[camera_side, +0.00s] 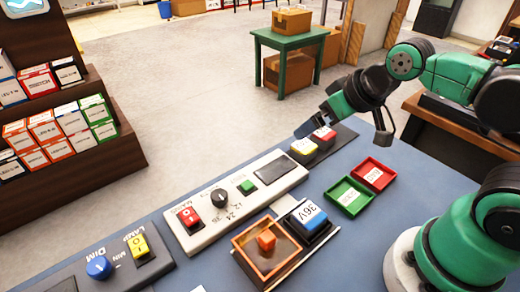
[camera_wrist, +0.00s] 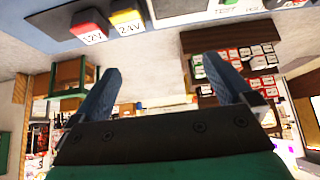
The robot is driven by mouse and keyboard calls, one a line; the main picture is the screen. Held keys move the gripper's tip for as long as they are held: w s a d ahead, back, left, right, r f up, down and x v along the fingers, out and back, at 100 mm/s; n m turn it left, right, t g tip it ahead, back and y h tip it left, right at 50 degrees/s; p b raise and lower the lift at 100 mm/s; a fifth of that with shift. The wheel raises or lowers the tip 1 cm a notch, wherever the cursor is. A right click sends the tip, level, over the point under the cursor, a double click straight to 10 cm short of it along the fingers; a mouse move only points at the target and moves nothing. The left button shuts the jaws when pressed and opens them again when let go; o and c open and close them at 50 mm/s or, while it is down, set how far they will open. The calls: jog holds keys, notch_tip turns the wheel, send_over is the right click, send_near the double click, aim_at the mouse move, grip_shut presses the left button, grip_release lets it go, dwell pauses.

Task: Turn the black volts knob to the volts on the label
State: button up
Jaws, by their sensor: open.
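The black volts knob (camera_side: 220,198) sits on a pale panel (camera_side: 205,235), with printed numbers including 24 beside it. Its pointer direction is too small to tell. A blue-topped block (camera_side: 308,214) with a label reading 36V stands upright on a holder at the panel's front right. My gripper (camera_side: 345,132) is open and empty, up and to the right of the knob, well apart from it. In the wrist view my gripper (camera_wrist: 163,82) shows two spread fingers with nothing between them. The knob is not visible there.
The panel also carries a red switch (camera_side: 188,216), a green button (camera_side: 246,187) and a dark window (camera_side: 272,170). Green (camera_side: 349,197) and red (camera_side: 373,175) trays lie right. Red (camera_wrist: 89,28) and yellow (camera_wrist: 126,22) blocks read 12V and 24V.

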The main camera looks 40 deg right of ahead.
dwell(0.4)
jog(key=c, duration=0.4)
jog(key=shift+w+a+r+n, duration=0.15)
jog(key=shift+w+a+n, duration=0.05)
jog(key=shift+a+n, duration=0.1)
jog(key=shift+c, duration=0.2)
jog(key=n+g, duration=0.7)
jog(key=n, duration=0.6)
send_over(221, 194)
jog(key=f, duration=0.4)
jog(key=shift+d+f, duration=0.25)
jog(key=shift+a+f, duration=0.25)
jog(key=shift+f, duration=2.8)
grip_shut()
